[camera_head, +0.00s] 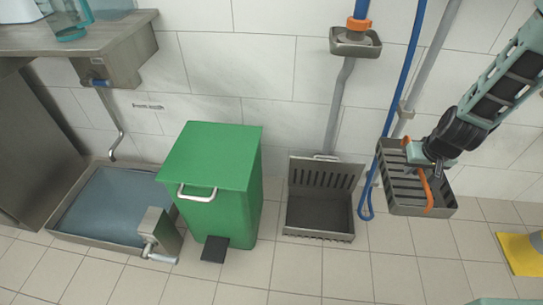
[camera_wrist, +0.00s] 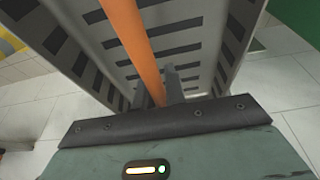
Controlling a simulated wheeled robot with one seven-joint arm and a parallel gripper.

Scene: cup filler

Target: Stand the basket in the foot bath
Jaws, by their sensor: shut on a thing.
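The basket (camera_head: 400,190) is a grey slotted box with an orange handle (camera_head: 428,188). My gripper (camera_head: 430,166) is shut on the handle and holds the basket up in front of the wall at the right. In the wrist view the handle (camera_wrist: 131,40) runs between my fingers (camera_wrist: 165,88), and the slotted basket walls (camera_wrist: 215,35) fill the view around them. The foot bath (camera_head: 62,236) looks to be the low metal basin on the floor at the left, with a flat blue surface inside. It is far to the left of the basket.
A green pedal bin (camera_head: 212,170) stands between the foot bath and a grey slotted open box (camera_head: 320,215). A metal block with a handle (camera_head: 160,232) sits at the basin's right corner. A blue hose (camera_head: 408,85) hangs beside the basket. A yellow object (camera_head: 520,254) lies far right.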

